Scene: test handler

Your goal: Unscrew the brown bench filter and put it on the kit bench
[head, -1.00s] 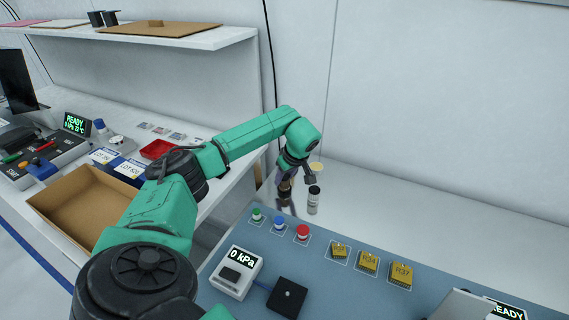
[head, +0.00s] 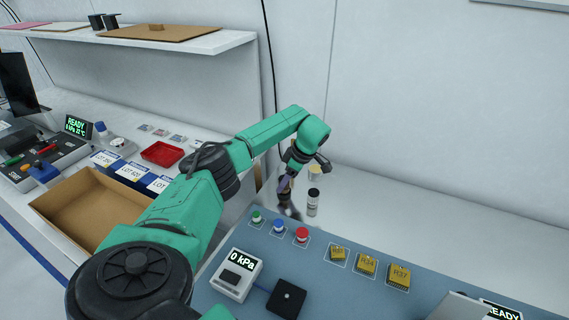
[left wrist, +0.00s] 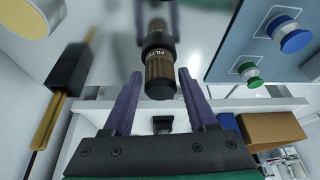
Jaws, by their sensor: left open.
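The brown filter (left wrist: 160,70), a ribbed cylinder with a dark collar and lettering, shows in the left wrist view. My left gripper (left wrist: 160,77) is open, with one purple finger on each side of the filter's near end. I see no clear contact between fingers and filter. In the head view my left gripper (head: 287,184) is at the back edge of the blue-topped bench, and the filter is mostly hidden there. My right gripper is not in view. I cannot tell which surface is the kit bench.
A black-and-white cylinder (head: 313,203) stands close right of my gripper. Green, blue and red knobs (head: 302,235) and a gauge reading 0 kPa (head: 236,273) are in front. On the left bench are a cardboard box (head: 75,205), a red tray (head: 163,153) and LOT-labelled items (head: 133,172).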

